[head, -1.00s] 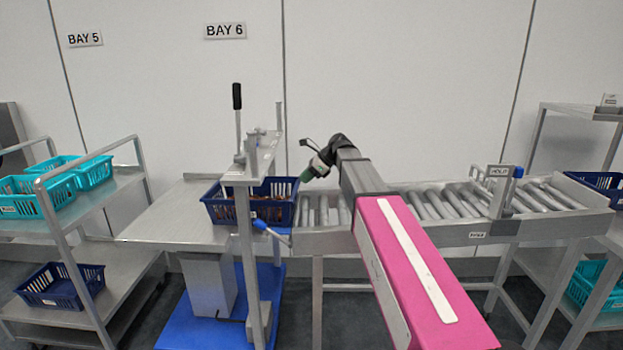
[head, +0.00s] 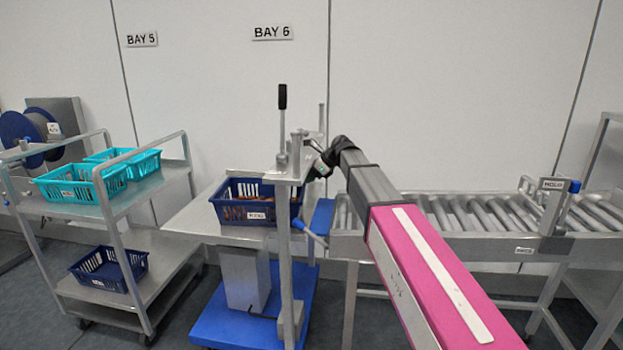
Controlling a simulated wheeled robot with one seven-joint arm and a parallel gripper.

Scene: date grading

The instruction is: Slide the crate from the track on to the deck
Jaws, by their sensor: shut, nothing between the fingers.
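The crate (head: 243,213) is navy blue, with a white label on its front and brown dates inside. It sits upright on the grey deck (head: 200,222), toward the deck's right part. The roller track (head: 455,238) lies to the right, and its left end is clear of the crate. My gripper (head: 310,172) is shut and empty, just right of the crate's upper right end. The frame post partly hides it, so I cannot tell whether it touches the crate.
An upright frame (head: 285,250) with a black-handled lever (head: 282,98) stands before the crate's right end. A blue-tipped handle (head: 298,224) juts out there. The deck stands on a blue base (head: 240,320). A trolley (head: 150,190) with teal and navy crates is at left. A HOLD post (head: 552,205) stands on the track.

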